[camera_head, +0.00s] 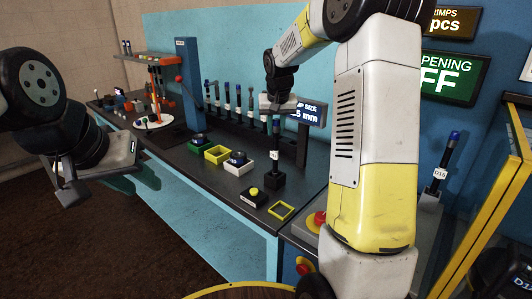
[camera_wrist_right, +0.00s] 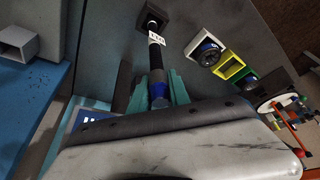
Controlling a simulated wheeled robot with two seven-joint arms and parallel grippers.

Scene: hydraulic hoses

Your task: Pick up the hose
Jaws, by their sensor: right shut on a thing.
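The hose (camera_head: 275,148) is a black upright piece with a white label and a blue upper end. Its lower end is at a square black holder (camera_head: 271,182) on the bench. In the right wrist view the hose (camera_wrist_right: 156,62) runs from the holder (camera_wrist_right: 151,14) to between teal fingers. My right gripper (camera_head: 277,112) is shut on the hose near its blue end (camera_wrist_right: 159,92). Whether the hose's lower end is fully seated cannot be told. My left gripper (camera_head: 72,188) hangs at the left, away from the bench and hose; its finger opening is unclear.
White, yellow and green square trays (camera_head: 217,154) stand left of the holder. Several more hoses (camera_head: 228,102) stand in a row behind. A yellow button box (camera_head: 254,195) and yellow frame (camera_head: 281,211) lie in front. Another labelled hose (camera_head: 441,167) stands at the right.

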